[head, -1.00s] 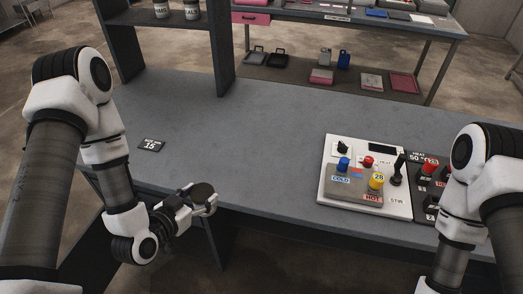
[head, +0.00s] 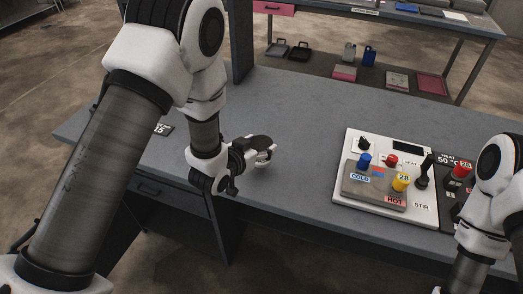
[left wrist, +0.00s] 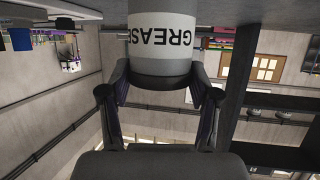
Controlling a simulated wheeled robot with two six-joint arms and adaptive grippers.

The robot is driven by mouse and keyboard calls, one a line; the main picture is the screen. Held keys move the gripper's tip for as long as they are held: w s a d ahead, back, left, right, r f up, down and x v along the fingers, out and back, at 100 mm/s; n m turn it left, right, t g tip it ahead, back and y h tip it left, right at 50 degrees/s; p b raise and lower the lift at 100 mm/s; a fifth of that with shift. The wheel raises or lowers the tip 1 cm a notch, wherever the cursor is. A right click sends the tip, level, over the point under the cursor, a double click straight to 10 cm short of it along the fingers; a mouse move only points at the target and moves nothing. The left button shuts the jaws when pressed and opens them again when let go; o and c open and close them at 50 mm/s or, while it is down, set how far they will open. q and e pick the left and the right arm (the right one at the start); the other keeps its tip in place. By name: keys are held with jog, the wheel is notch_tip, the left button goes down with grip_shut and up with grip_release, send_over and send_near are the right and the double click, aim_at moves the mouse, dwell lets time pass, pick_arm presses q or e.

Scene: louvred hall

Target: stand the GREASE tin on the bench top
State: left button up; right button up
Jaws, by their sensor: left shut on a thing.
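The GREASE tin (left wrist: 163,48) is a white-labelled can with a dark band, large in the left wrist view. Its lettering reads upside down there, as does the room, so the tin looks upright. My left gripper (left wrist: 162,80) is shut on it, one finger on each side. In the head view my left gripper (head: 264,151) is over the front part of the grey bench top (head: 300,108), with the tin's dark top (head: 259,141) between the fingers. The tin's base is hidden, so I cannot tell whether it touches the bench. My right gripper is out of view.
A white control panel (head: 345,196) with coloured knobs sits on the bench to the right, beside a dark panel (head: 454,186). The bench between gripper and panel is clear.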

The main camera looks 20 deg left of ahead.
pick_arm(q)
jog(key=f, duration=0.1)
jog(key=w+f+p, duration=0.1)
jog(key=f, duration=0.1)
jog(key=shift+d+f, duration=0.2)
jog(key=shift+f, duration=0.1)
jog(key=shift+w+f, duration=0.15)
jog(key=shift+f, duration=0.05)
jog(key=shift+s, duration=0.2)
jog(key=o, duration=1.3)
jog(key=shift+f, duration=0.15)
